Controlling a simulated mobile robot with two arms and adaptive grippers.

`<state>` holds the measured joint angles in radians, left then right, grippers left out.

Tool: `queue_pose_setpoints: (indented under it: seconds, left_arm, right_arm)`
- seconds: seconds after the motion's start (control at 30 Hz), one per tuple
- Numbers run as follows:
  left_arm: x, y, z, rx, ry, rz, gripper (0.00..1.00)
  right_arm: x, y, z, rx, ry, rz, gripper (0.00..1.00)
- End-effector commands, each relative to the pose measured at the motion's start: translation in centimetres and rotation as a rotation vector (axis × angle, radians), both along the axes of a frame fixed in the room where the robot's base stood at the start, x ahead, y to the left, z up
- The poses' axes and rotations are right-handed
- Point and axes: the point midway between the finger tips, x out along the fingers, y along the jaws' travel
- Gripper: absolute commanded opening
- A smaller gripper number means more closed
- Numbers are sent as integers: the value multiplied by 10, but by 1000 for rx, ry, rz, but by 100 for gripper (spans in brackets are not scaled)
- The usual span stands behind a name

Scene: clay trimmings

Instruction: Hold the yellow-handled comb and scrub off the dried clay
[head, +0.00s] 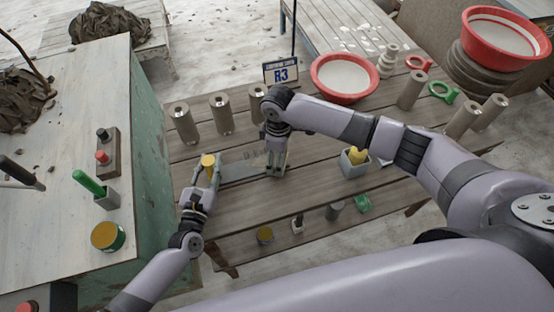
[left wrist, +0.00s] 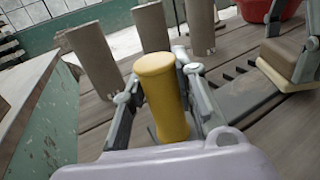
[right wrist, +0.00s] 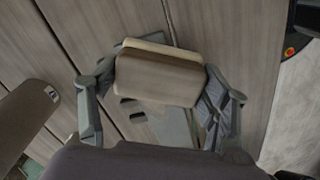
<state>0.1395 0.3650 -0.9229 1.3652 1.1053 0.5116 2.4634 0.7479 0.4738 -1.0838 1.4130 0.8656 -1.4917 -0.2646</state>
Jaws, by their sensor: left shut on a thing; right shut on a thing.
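The comb's yellow handle (head: 208,160) stands upright in my left gripper (head: 207,175), which is shut around it; the handle also fills the middle of the left wrist view (left wrist: 161,95). The comb's flat grey slotted part (head: 240,172) reaches right from the handle, low over the table. My right gripper (head: 278,165) is shut on a brown block with a cream layer (right wrist: 160,78), seemingly a scrubbing brush. The block is at the comb's right end; I cannot tell whether they touch. Dried clay on the comb cannot be made out clearly.
Several grey-brown cylinders (head: 222,114) stand behind the comb on the slatted table (head: 320,215). A red bowl (head: 344,78) and the R3 sign (head: 282,73) are at the back.

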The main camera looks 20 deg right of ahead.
Motion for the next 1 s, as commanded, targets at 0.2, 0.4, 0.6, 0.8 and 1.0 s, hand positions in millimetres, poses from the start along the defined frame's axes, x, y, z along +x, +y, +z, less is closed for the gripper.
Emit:
queue_pose_setpoints:
  seconds: [0.2,0.4,0.6,0.8,1.0]
  left_arm:
    - [0,-1,2,-2,-4,0,0]
    - [0,-1,2,-2,-5,0,0]
    - [0,-1,2,-2,-5,0,0]
    - [0,-1,1,-3,-3,0,0]
    - [0,-1,1,-1,-3,-1,0]
  right_arm:
    - [21,0,-1,-1,0,-3,44]
    - [39,0,-1,-1,-1,-2,44]
    - [49,0,1,1,0,-1,44]
    - [49,-1,35,-1,-3,1,44]
    - [49,0,53,0,-4,1,44]
